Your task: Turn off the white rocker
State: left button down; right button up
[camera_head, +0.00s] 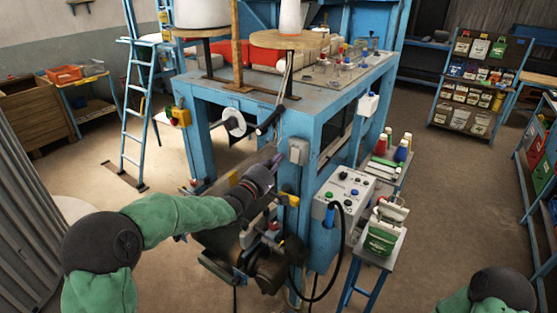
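A grey-white control box (345,192) with several small knobs and buttons sits on the near right side of the blue machine. I cannot pick out a white rocker on it at this size. A pale switch box (298,150) is on the machine's front corner post, and another white box (368,104) is on its right side. My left gripper (276,163) is at the front of the machine, left of the pale switch box and apart from the control box. Its fingers are small and partly hidden by the wrist, so their opening is unclear. My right gripper is out of view.
The blue machine frame (199,142) fills the middle. A small stand with a green-and-white sack (381,239) is right of the control box, with thread cones (401,151) behind. A black cable loops below the box. The floor (455,200) at right is clear.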

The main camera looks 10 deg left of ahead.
pick_arm(q)
jog(key=r+v, duration=0.1)
jog(key=v, duration=0.6)
jog(key=shift+s+r, duration=0.25)
jog(key=shift+s, duration=0.15)
jog(key=shift+d, duration=0.1)
